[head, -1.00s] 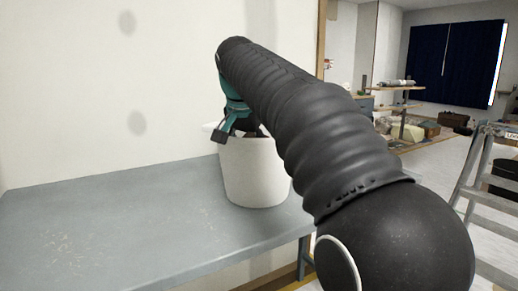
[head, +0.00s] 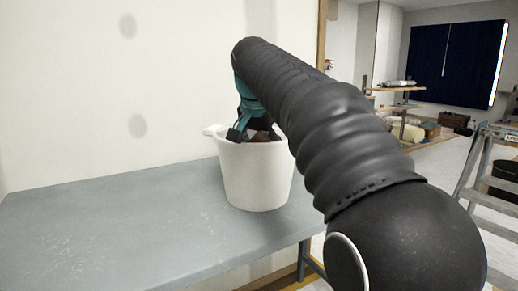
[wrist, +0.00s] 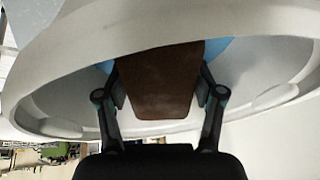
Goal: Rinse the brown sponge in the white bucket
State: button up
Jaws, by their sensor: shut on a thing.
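The white bucket (head: 255,178) stands upright on the grey table, and its rim fills much of the wrist view (wrist: 260,27). My gripper (head: 252,135) points down at the bucket's mouth, its fingers at rim height. In the wrist view my gripper (wrist: 160,95) is shut on the brown sponge (wrist: 160,85), one finger on each side. Blue, perhaps water, shows beside the sponge inside the bucket. The sponge's far end is hidden in the wrist view.
The grey table (head: 110,230) is clear to the left of the bucket. A pale wall (head: 80,90) rises close behind it. A metal ladder (head: 480,185) stands on the floor at the right, with shelves (head: 400,107) further back.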

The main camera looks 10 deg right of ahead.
aim_at(261, 137)
jog(key=shift+r+p, duration=3.2)
jog(key=shift+r, duration=2.8)
notch_tip(261, 137, up, 4)
